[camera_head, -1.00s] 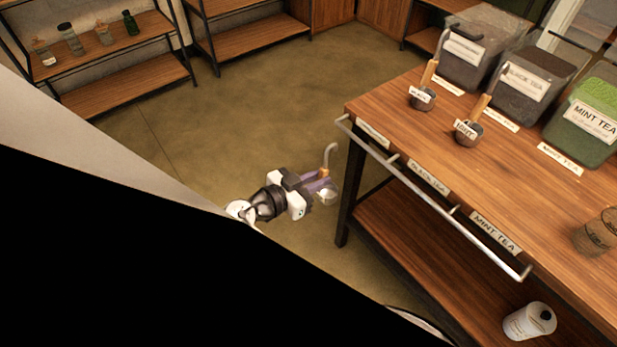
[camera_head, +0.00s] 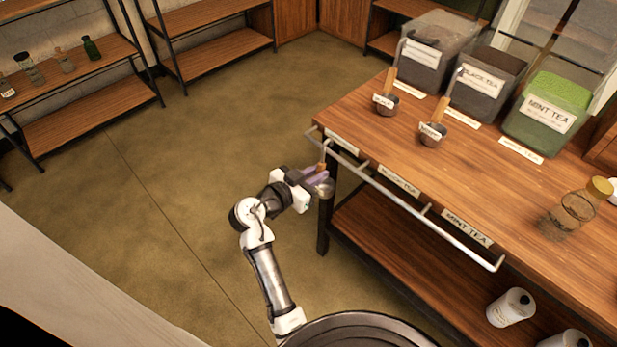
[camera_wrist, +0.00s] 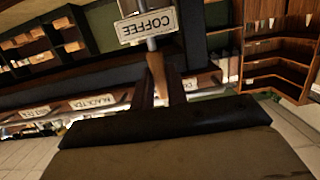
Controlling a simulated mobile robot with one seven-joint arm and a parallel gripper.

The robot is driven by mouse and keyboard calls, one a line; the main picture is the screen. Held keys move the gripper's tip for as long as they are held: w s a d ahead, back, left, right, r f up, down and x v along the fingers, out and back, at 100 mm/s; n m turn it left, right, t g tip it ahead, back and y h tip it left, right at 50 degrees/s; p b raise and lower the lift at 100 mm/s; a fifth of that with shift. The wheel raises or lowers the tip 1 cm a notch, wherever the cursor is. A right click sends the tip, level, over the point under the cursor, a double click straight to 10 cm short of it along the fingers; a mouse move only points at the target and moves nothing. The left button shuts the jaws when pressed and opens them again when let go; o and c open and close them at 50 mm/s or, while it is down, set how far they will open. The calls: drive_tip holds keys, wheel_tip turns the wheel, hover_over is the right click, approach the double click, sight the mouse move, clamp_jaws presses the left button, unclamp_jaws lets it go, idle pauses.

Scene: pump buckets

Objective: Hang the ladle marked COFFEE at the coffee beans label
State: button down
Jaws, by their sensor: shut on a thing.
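My gripper (camera_head: 318,178) is shut on the wooden handle of the ladle marked COFFEE. The ladle's handle (camera_head: 321,166) shows in the head view just left of the table's near left corner, beside the rail's left end. In the wrist view, the COFFEE tag (camera_wrist: 147,25) appears upside down beyond the wooden handle (camera_wrist: 158,75) between my fingers. The rail (camera_head: 420,213) runs along the table's front edge. Its leftmost label (camera_head: 341,142) is too small to read; the BLACK TEA label (camera_head: 398,180) and MINT TEA label (camera_head: 466,226) sit to the right.
Two other ladles (camera_head: 386,104) (camera_head: 432,134) stand on the wooden table (camera_head: 480,185). Three buckets stand behind them, including the green MINT TEA bucket (camera_head: 545,120). A jar (camera_head: 574,210) is at right. White containers (camera_head: 511,306) sit on the lower shelf. The floor left is clear.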

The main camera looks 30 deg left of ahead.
drive_tip(key=shift+w+d+r, duration=0.1)
drive_tip(key=shift+w+d, duration=0.05)
drive_tip(key=shift+w, duration=0.25)
drive_tip(key=shift+f+b, duration=1.3)
drive_tip(key=shift+f, duration=0.15)
drive_tip(key=c, duration=1.3)
unclamp_jaws()
drive_tip(key=b+v, duration=0.2)
drive_tip(key=v, duration=1.1)
drive_tip(key=shift+s+r, duration=0.1)
drive_tip(key=shift+s, duration=0.25)
